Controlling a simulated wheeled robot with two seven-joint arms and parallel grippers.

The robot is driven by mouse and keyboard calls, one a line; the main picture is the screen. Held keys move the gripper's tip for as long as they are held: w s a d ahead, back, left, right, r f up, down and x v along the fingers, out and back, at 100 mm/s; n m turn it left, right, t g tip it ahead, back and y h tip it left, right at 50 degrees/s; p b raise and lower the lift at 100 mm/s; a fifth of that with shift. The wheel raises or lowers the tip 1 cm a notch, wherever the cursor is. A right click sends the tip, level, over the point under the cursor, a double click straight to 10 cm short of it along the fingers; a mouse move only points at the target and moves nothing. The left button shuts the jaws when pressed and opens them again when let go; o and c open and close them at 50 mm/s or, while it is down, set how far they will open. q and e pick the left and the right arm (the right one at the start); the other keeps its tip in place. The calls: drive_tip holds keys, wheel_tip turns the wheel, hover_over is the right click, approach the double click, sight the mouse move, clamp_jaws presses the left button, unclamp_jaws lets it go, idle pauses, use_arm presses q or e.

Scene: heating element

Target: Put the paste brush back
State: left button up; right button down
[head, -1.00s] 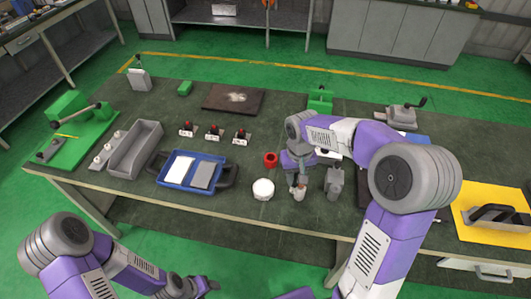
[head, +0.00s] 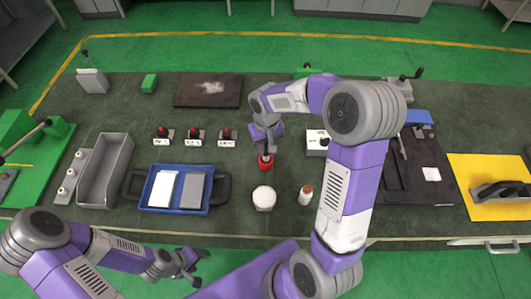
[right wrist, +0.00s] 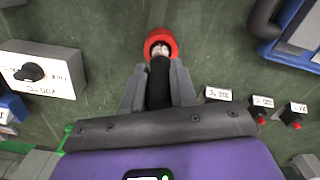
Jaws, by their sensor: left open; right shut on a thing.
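My right gripper (head: 268,146) is shut on the paste brush, whose black handle (right wrist: 159,85) shows between the fingers in the right wrist view. The brush points at a small red cup (right wrist: 160,44), which also shows in the head view (head: 265,162). The lower end of the brush appears at the cup's opening; how deep it sits I cannot tell. The bristles are hidden. My left gripper (head: 190,265) is open and empty, low in the head view, in front of the table's near edge.
A white round jar (head: 264,197) and a small brown-topped bottle (head: 306,194) stand in front of the cup. A white box with a black knob (head: 318,141) is to its right.

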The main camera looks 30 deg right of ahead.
sight(266, 153)
wheel_tip(266, 153, down, 3)
drive_tip(key=shift+f+b, duration=0.1)
drive_tip(key=shift+b, duration=0.2)
drive_tip(key=shift+f, duration=0.35)
drive_tip(key=shift+f, duration=0.15)
drive_tip(key=c, duration=0.9)
unclamp_jaws()
drive_tip(key=shift+r, duration=0.2)
wheel_tip(266, 153, up, 12)
drive_tip(key=shift+w+p, duration=0.1)
drive_tip(key=shift+p, duration=0.95)
